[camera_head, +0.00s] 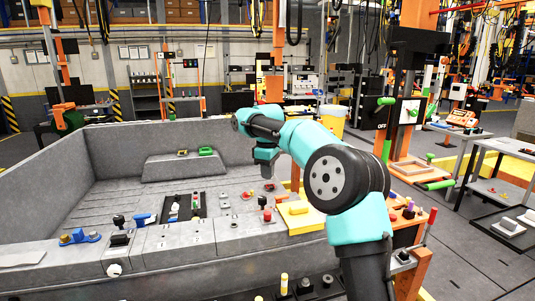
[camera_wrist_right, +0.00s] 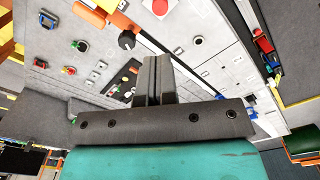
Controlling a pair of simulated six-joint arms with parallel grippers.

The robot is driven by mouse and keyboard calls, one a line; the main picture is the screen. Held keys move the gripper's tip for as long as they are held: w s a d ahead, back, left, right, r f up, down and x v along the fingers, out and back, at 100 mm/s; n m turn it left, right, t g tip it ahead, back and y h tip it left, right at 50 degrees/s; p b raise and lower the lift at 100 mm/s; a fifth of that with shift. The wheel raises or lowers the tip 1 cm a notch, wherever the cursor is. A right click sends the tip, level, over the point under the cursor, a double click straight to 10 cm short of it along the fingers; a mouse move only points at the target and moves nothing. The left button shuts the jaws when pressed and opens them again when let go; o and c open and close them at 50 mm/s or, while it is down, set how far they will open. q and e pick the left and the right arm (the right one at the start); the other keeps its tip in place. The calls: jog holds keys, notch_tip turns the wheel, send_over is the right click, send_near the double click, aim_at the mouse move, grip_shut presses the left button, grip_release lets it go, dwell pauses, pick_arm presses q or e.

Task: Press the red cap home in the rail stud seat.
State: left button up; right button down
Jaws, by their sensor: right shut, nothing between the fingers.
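A small red cap (camera_head: 267,214) shows on the right part of the grey carrier bed's front rail, beside a black knob (camera_head: 262,202). In the right wrist view a round red top (camera_wrist_right: 160,7), likely the same cap, is cut off by the upper edge, with the black knob (camera_wrist_right: 126,41) to its left. Whether the cap sits fully down in the stud seat cannot be told. My right gripper (camera_head: 267,173) hangs above the bed, behind the cap and apart from it. Its fingers (camera_wrist_right: 158,80) are together and empty. My left gripper is out of view.
A yellow tray (camera_head: 306,219) lies right of the cap. The front rail (camera_head: 190,237) carries several knobs, switches and a blue fitting (camera_head: 143,219). A raised block with a green part (camera_head: 206,152) stands farther back in the bed. The bed floor to the left (camera_head: 110,195) is clear.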

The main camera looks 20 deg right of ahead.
notch_tip(320, 180, up, 7)
dwell(0.3)
dwell(1.0)
